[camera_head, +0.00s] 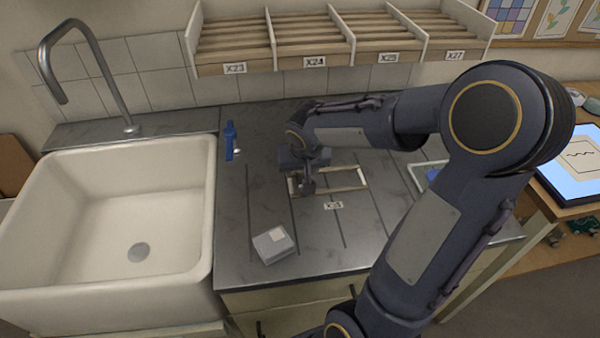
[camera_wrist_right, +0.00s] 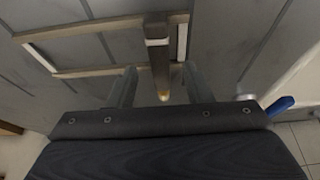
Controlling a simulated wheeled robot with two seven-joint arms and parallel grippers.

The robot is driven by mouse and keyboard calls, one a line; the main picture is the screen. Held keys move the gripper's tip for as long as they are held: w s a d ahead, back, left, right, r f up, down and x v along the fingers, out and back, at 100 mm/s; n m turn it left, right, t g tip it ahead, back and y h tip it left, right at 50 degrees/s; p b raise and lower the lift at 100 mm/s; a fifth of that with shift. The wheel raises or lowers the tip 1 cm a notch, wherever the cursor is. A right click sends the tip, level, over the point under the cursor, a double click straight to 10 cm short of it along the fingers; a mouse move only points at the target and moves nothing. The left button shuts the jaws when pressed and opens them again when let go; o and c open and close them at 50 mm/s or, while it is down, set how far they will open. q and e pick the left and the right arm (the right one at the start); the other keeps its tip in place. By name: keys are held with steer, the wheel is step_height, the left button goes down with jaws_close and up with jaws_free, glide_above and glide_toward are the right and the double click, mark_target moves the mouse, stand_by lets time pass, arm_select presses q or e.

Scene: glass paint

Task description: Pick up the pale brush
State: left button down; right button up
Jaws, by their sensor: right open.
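My right gripper (camera_head: 308,187) is over the worktop, above a pale wooden frame (camera_head: 346,188) by the label X3. In the right wrist view its two fingers (camera_wrist_right: 158,75) are apart. A slim brown stick-like thing (camera_wrist_right: 159,67) with a white band and a pale tip shows between them, across the frame's rail (camera_wrist_right: 88,72). It may be the pale brush, but its bristles are not clear. I cannot tell whether the fingers touch it. In the head view, my gripper hides this spot. My left gripper is not in view.
A deep white sink (camera_head: 190,235) with a tap (camera_head: 95,70) is at left. A blue-handled thing (camera_head: 230,138) stands beside it. A small grey-white box (camera_head: 273,245) lies at the worktop's front. Labelled racks (camera_head: 330,45) line the back. A tablet (camera_head: 575,165) lies at right.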

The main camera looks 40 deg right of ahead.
steer(key=shift+x, duration=0.85)
steer(key=shift+c, duration=0.4)
jaws_close()
steer(key=shift+r, duration=0.15)
